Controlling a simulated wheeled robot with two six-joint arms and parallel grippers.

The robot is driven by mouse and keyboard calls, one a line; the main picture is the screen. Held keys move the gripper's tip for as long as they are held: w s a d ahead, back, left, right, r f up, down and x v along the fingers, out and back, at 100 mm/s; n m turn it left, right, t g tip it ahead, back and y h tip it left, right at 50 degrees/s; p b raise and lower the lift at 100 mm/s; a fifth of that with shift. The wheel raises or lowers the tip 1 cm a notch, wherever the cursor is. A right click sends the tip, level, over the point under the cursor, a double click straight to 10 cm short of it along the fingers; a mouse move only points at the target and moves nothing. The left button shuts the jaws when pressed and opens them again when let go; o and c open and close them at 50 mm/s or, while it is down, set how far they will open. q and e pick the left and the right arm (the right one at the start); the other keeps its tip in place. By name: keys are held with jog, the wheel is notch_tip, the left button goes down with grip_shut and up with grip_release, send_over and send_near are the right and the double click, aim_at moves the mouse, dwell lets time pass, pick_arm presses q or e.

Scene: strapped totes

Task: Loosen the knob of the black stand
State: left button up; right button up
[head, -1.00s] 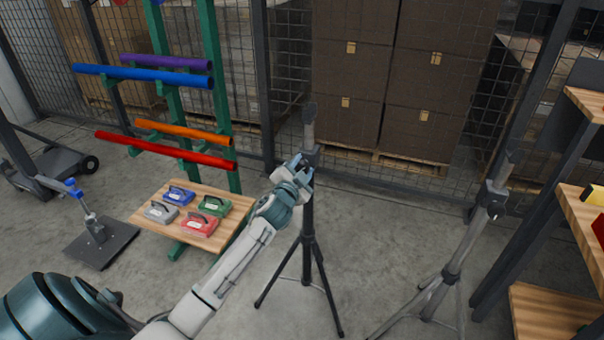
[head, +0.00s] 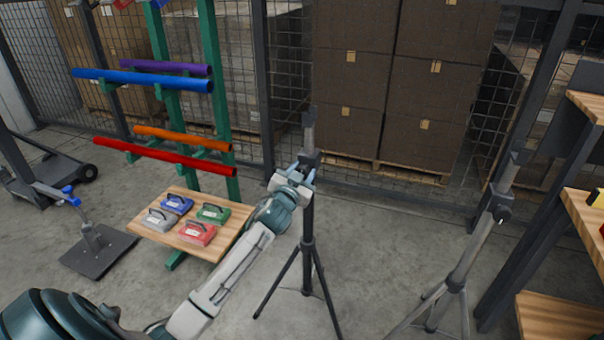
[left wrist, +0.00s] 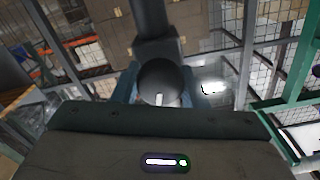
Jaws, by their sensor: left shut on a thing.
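The black stand (head: 308,225) stands upright on its tripod legs in the middle of the head view. My left gripper (head: 308,174) is at the stand's collar, just under the grey upper tube. In the left wrist view the round black knob (left wrist: 160,78) is close in front of my wrist, with bluish fingers on both sides of it. The left gripper is shut on the knob. In the head view the knob is hidden behind the gripper. My right gripper is not in view.
A grey stand (head: 462,255) is to the right, near a wooden shelf (head: 560,318). A low wooden table (head: 232,240) with several coloured cases is at left, before a green rack of tubes (head: 150,80). A mesh fence and stacked boxes (head: 350,75) are behind.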

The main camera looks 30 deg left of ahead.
pick_arm(q)
jog(key=shift+f, duration=0.1)
jog(key=o, duration=1)
jog(key=shift+s+d, duration=0.1)
jog(key=shift+s, duration=0.45)
jog(key=shift+b+v, duration=0.55)
jog(key=shift+v, duration=4.35)
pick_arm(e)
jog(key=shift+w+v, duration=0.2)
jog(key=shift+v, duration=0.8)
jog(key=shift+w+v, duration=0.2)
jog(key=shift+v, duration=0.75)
pick_arm(q)
jog(key=shift+w, duration=0.1)
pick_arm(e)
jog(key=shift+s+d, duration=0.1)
